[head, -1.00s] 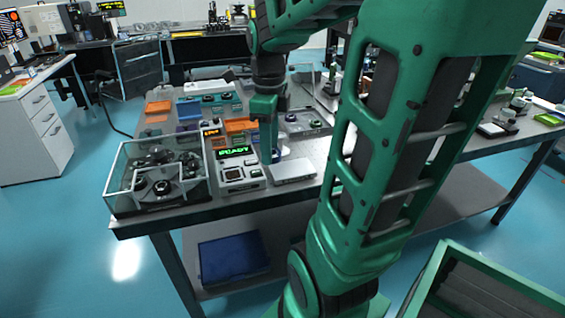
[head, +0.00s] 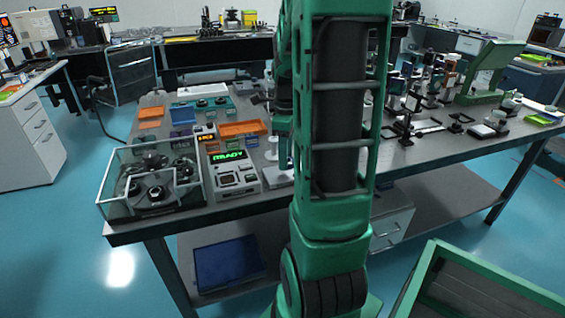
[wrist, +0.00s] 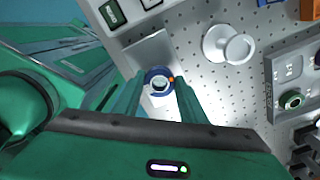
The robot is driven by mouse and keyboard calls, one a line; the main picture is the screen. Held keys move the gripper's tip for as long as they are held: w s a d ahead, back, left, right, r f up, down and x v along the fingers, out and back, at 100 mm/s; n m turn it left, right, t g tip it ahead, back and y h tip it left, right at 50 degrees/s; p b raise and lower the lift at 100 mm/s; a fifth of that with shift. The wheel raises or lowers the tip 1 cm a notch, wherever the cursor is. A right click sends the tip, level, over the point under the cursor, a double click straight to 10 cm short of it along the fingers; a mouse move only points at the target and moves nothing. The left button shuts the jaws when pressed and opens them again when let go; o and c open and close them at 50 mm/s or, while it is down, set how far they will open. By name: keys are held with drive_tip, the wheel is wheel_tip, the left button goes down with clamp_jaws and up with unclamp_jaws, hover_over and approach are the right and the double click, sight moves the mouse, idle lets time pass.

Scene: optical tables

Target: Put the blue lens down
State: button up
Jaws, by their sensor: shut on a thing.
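The blue lens (wrist: 158,80) is a small blue ring with clear glass and a small orange mark on its right side. It sits between the fingertips of my gripper (wrist: 160,84) in the wrist view, one finger on each side. My gripper is shut on it, above a plain pale grey plate (wrist: 151,54) and the perforated tabletop. In the head view the lens is hidden behind my arm.
A white round-topped stand (wrist: 226,44) is close by on the perforated table (wrist: 208,88). A grey holder with a green-ringed lens (wrist: 291,100) is at the right. In the head view, a device with a green display (head: 232,170) and a clear-walled case (head: 150,185) stand left of my arm.

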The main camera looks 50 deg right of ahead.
drive_tip(key=shift+f, duration=1.2)
drive_tip(key=shift+f, duration=0.1)
drive_tip(key=o, duration=1)
drive_tip(key=shift+o, duration=0.2)
wheel_tip(320, 180, up, 12)
drive_tip(key=s+a+f+n, duration=0.2)
drive_tip(key=s+a+n, duration=0.5)
drive_tip(key=n, duration=0.5)
drive_tip(key=s+a+f+n, duration=0.3)
drive_tip(key=s+a+n, duration=0.4)
drive_tip(key=n, duration=0.5)
drive_tip(key=shift+a+f+n, duration=0.25)
drive_tip(key=shift+a+n, duration=0.05)
drive_tip(key=shift+a, duration=0.9)
